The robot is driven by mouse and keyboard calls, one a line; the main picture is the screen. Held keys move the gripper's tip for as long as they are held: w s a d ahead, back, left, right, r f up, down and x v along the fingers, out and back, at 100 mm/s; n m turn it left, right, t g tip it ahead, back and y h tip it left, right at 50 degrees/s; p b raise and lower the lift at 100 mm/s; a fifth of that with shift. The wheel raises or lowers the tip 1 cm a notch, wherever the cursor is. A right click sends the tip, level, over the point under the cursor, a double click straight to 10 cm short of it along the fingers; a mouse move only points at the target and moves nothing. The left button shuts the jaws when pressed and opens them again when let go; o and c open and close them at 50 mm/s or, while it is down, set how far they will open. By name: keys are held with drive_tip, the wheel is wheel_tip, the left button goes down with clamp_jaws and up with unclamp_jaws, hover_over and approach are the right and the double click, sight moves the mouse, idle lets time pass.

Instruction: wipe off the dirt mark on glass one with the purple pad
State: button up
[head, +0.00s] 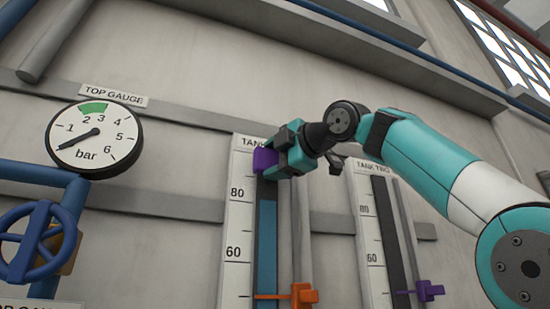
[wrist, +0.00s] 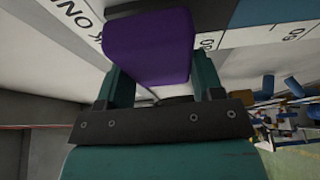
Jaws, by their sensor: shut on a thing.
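My gripper (head: 281,157) is shut on the purple pad (head: 263,160). The pad sits at the upper part of the tank one level glass (head: 267,235), close to its scale; I cannot tell whether it touches the glass. In the wrist view the purple pad (wrist: 148,47) fills the space between the two teal fingers. The glass shows blue liquid below the pad. No dirt mark can be made out; the pad and gripper hide the top of the glass.
An orange pointer (head: 301,295) crosses the tank one glass lower down. The tank two glass (head: 385,230) with a purple pointer (head: 428,291) stands to the right. A round top gauge (head: 94,138) and a blue handwheel (head: 36,242) are at the left. Grey pipes run along the wall.

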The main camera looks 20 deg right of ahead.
drive_tip(key=shift+w+r, duration=0.1)
drive_tip(key=shift+w, duration=0.2)
idle(0.9)
drive_tip(key=shift+s, duration=0.25)
drive_tip(key=shift+s+b, duration=0.7)
drive_tip(key=shift+s, duration=2.05)
